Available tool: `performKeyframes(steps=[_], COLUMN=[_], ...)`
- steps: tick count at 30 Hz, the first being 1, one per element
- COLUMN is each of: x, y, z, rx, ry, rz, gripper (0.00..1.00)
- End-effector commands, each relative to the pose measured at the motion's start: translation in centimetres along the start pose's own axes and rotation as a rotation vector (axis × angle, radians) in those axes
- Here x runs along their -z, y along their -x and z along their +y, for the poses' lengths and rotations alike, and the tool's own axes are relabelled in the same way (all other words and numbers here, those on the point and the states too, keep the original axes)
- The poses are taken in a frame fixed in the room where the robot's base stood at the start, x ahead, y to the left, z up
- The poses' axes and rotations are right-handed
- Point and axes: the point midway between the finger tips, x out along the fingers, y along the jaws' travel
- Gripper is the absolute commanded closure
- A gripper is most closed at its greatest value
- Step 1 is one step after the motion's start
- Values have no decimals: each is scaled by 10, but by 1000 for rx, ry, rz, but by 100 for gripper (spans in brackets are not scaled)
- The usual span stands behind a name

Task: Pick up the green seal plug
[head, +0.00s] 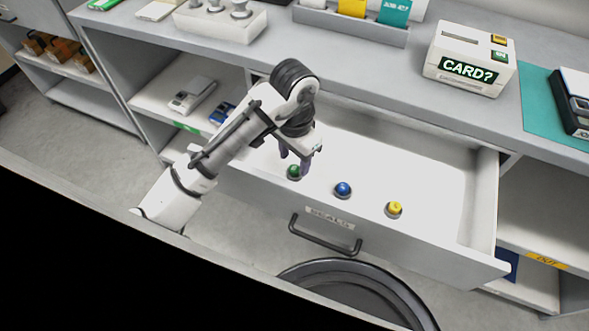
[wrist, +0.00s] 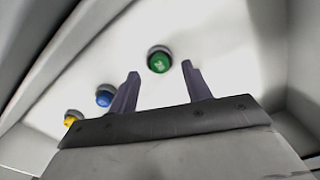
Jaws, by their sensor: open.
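The green seal plug (head: 293,172) stands in an open white drawer (head: 430,170), toward its left end. It also shows in the wrist view (wrist: 159,61), just beyond the fingertips and about midway between them. My gripper (head: 294,160) is open and empty, close above the green plug. Its two fingers (wrist: 160,68) are spread apart in the wrist view. I cannot tell whether a finger touches the plug.
A blue plug (head: 343,190) and a yellow plug (head: 394,209) stand in the same drawer to the right of the green one. The drawer's front wall carries a dark handle (head: 325,236). A card machine (head: 470,58) stands on the counter above.

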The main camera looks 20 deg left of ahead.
Motion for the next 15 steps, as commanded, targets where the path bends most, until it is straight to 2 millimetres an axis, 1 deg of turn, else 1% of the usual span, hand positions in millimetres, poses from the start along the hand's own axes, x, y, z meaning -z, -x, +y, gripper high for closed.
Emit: performKeyframes(steps=[1,3,6,13,14,15], x=[-1,-1,0,-1,-1,-1], y=[-8,-17,-24,-25,-25,-25], z=[2,1,1,1,1,1], rx=[-4,-3,-2,0,0,0], ry=[1,0,0,0,0,0], rz=[1,0,1,0,0,0], gripper=[51,51,51,51,54,59])
